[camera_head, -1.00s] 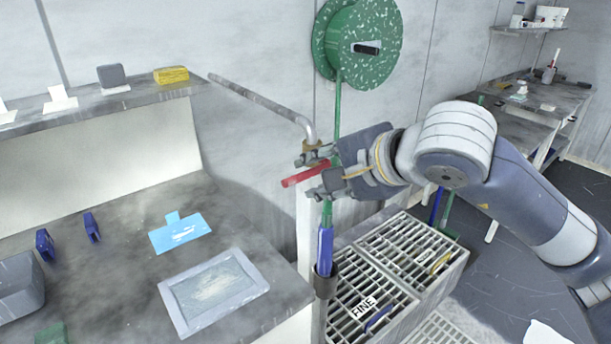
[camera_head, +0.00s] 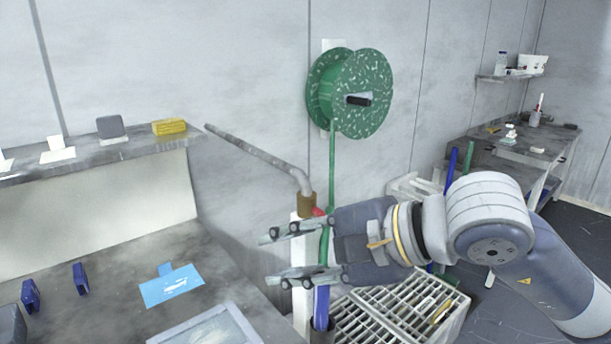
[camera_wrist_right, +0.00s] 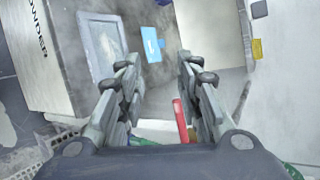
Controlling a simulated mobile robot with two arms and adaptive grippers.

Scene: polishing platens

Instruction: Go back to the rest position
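My right gripper (camera_head: 272,258) is open and empty, reaching in from the right in front of the green hose and the pipe's end. In the right wrist view its two fingers (camera_wrist_right: 158,62) stand well apart with nothing between their tips. A red valve handle (camera_head: 318,211) shows as a small patch beside the brass fitting (camera_head: 306,203), just above the upper finger; the rest is hidden. In the wrist view the red handle (camera_wrist_right: 181,118) lies beyond the fingers, by the inner side of the right one. My left gripper is not in view.
A green hose reel (camera_head: 362,92) hangs on the wall. A grey bench (camera_head: 120,250) at left holds a blue dustpan-like piece (camera_head: 170,286) and a framed plate (camera_head: 215,330). A slatted crate (camera_head: 375,318) stands below my right gripper. A farther bench (camera_head: 490,160) is at right.

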